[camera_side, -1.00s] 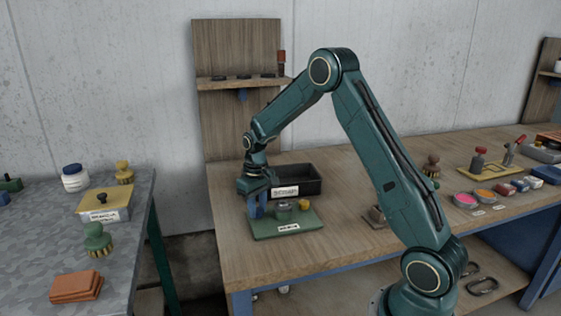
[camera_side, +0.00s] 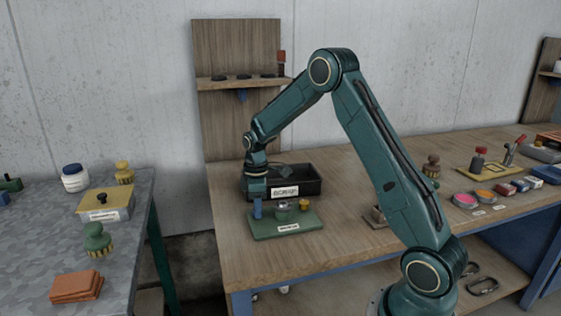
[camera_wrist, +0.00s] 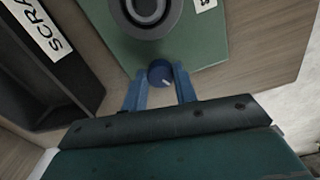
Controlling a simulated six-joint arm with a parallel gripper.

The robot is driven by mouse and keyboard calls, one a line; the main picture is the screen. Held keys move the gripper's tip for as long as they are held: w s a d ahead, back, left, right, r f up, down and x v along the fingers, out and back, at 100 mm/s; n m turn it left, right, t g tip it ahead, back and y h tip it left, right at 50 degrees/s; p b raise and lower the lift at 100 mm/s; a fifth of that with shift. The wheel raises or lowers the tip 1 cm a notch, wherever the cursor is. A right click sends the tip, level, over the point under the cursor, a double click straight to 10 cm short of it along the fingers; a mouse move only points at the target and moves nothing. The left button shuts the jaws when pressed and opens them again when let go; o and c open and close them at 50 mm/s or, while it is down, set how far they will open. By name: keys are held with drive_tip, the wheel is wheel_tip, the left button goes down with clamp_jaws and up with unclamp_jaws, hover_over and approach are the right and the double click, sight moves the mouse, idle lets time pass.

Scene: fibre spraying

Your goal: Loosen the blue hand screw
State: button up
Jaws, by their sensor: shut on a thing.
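The blue hand screw (camera_wrist: 160,73) has a round knob with a pale mark on top. It sits near the edge of a green base plate (camera_wrist: 213,38), which also shows on the bench in the side view (camera_side: 262,232). My gripper (camera_wrist: 161,80) has its two blue fingers shut on the knob, one on each side. In the side view my gripper (camera_side: 258,210) points down at the left end of the plate, and its fingers hide the screw there. A grey round fitting (camera_side: 283,211) stands on the plate beside the screw.
A black bin (camera_side: 310,187) with a white label stands right behind the plate. A small yellow knob (camera_side: 305,205) is on the plate's right side. The wooden bench (camera_side: 300,258) is clear in front. A shelf (camera_side: 215,84) rises behind.

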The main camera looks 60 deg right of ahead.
drive_tip(key=shift+n, duration=0.3)
drive_tip(key=o, duration=1)
drive_tip(key=shift+c, duration=0.2)
wheel_tip(320, 180, up, 14)
idle(0.3)
